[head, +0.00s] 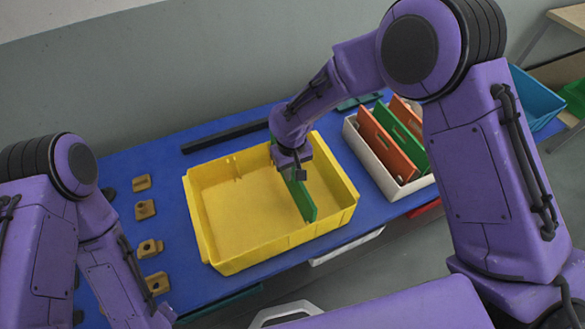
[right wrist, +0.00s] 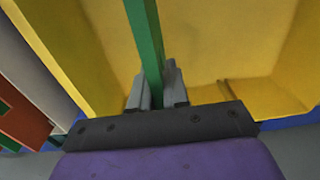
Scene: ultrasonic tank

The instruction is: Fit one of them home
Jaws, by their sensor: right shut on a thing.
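A yellow tank (head: 232,258) stands open on the blue table. A green divider panel (head: 304,203) is inside it, toward its right part, running from back to front. My right gripper (head: 289,168) is shut on the panel's upper part. In the right wrist view my right gripper (right wrist: 158,88) pinches the green panel (right wrist: 146,38) between its two fingers, with the yellow tank (right wrist: 225,45) around it. Whether the panel sits in a slot is hidden. My left gripper does not show; only my left arm shows at the lower left.
A white bin (head: 371,172) with orange (head: 385,143) and green panels (head: 412,150) stands right of the tank. Several brown blocks (head: 150,248) lie on the left of the table. A dark bar (head: 225,135) lies behind the tank. A blue bin (head: 537,97) stands far right.

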